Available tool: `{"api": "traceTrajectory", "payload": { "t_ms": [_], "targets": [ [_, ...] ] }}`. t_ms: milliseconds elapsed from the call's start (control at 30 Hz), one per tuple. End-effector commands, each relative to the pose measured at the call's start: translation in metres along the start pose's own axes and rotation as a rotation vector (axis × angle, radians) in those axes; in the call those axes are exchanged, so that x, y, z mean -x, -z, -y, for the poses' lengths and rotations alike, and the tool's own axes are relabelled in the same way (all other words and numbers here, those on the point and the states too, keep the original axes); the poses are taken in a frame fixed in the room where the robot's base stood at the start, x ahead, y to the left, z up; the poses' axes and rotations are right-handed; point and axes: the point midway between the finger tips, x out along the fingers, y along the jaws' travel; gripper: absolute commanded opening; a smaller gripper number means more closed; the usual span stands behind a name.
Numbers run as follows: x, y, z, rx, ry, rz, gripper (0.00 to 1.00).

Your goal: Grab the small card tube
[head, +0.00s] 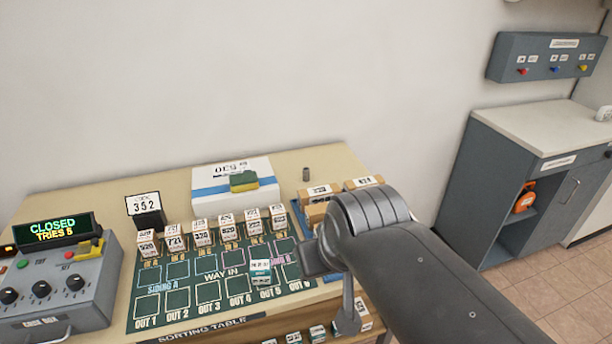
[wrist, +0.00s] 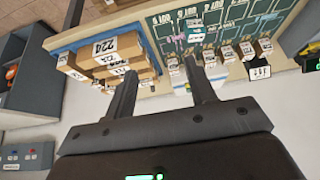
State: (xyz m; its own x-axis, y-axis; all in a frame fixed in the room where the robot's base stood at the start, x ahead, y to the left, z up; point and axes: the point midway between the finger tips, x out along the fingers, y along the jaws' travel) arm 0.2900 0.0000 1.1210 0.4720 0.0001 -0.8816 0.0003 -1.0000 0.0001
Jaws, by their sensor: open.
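A small dark upright cylinder (head: 306,174), which looks like the small card tube, stands at the back of the sorting table in the head view. It is right of the white box with the blue stripe.
A white box (head: 208,188) with a green and yellow block is left of the cylinder. Labelled cartons (head: 318,191) stand close in front. Several small numbered boxes line the green sorting board (head: 178,298). A control box (head: 60,290) is at left, a grey cabinet (head: 470,190) at right.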

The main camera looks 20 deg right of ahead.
Motion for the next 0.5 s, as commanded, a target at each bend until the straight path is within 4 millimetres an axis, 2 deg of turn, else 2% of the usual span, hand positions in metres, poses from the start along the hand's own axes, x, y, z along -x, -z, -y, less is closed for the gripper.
{"api": "traceTrajectory", "payload": {
  "t_ms": [167, 367, 500],
  "targets": [
    [0.001, 0.026, -0.002, 0.006, -0.004, 0.008, 0.51],
    [-0.006, 0.093, -0.007, 0.024, -0.011, 0.024, 0.51],
    [-0.019, 0.142, -0.013, 0.039, -0.014, 0.035, 0.51]
  ]
}}
